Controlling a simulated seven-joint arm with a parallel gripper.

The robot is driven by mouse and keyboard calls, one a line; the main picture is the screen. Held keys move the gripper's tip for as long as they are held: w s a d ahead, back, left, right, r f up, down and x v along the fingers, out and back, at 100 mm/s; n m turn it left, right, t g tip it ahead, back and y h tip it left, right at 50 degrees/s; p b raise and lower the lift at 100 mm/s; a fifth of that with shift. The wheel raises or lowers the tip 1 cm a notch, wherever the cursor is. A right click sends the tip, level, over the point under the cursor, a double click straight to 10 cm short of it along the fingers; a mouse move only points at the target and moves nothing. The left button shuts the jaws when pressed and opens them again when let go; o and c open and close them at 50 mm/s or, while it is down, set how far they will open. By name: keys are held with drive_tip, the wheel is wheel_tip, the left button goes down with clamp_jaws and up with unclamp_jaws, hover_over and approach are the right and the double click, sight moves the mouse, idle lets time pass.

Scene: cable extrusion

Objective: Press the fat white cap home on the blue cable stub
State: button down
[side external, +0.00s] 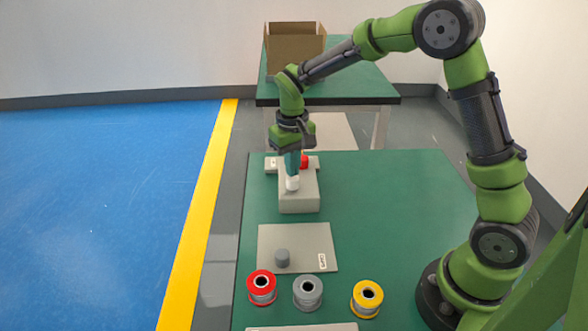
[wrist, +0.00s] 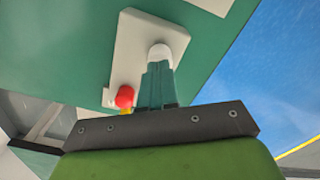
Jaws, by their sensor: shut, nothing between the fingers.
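The fat white cap (side external: 292,184) stands upright on the pale grey block (side external: 299,203). It also shows in the wrist view (wrist: 160,51), right at the fingertips. My gripper (side external: 292,175) points down with its teal fingers together and nothing between them. The fingertips are directly above the cap and look to be touching its top or very close to it. In the wrist view the closed fingers (wrist: 158,66) partly cover the cap. The blue cable stub does not show, so I cannot tell how far the cap sits down on it.
A red knob (side external: 304,162) stands just behind my fingers. In front lies a grey plate (side external: 310,240) with a grey cylinder (side external: 283,257). Red (side external: 262,286), grey (side external: 308,292) and yellow (side external: 367,298) spools line the front. The green table's right side is clear.

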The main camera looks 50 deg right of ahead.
drive_tip(key=shift+f, duration=0.95)
idle(0.6)
drive_tip(key=shift+r, duration=3.6)
drive_tip(key=shift+w, duration=0.1)
drive_tip(key=s+a+r+t+y, duration=0.1)
drive_tip(key=s+r+t, duration=0.2)
drive_tip(key=s, duration=0.7)
drive_tip(key=s+a+r+m+t+y, duration=0.1)
drive_tip(key=s+r+t, duration=0.3)
drive_tip(key=s, duration=0.6)
drive_tip(key=shift+a+r, duration=0.45)
drive_tip(key=shift+r, duration=0.7)
drive_tip(key=shift+s, duration=0.1)
